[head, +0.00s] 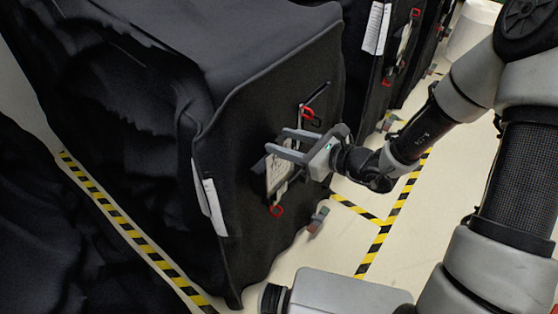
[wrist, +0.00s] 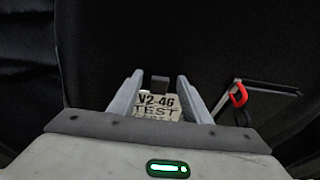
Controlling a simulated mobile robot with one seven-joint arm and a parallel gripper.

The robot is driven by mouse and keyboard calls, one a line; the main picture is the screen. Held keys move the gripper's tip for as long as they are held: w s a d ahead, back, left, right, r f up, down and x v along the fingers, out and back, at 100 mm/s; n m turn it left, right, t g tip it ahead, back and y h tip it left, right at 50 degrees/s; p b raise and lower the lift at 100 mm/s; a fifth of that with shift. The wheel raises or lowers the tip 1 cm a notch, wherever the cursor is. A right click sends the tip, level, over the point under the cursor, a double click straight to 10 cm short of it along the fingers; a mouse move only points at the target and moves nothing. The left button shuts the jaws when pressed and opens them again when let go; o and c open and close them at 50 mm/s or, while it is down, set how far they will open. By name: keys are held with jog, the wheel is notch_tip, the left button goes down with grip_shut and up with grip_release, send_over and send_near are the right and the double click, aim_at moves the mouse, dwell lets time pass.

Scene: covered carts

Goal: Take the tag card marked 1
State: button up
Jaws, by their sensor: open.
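A pale tag card (head: 275,176) hangs on the black covered face of the nearest cart, and its upper part is behind my gripper in the head view. In the wrist view this card (wrist: 156,106) reads "V2-46 TEST" and hangs under a dark clip (wrist: 160,83); its lower part is hidden by my gripper body. I can read no mark 1 on it. My gripper (head: 275,141) is open at the cart's face. In the wrist view its fingers (wrist: 160,77) stand on either side of the card, and I cannot tell whether they touch it.
A red hook (head: 308,113) on a rod sits right of the card, and a red clip (head: 276,211) is below. White sheets (head: 209,207) hang at the near cart's left edge. More covered carts (head: 360,75) stand behind. Yellow-black tape (head: 378,240) marks the pale floor.

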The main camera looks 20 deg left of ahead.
jog(key=shift+c, duration=0.2)
grip_shut()
jog(key=shift+r, duration=0.1)
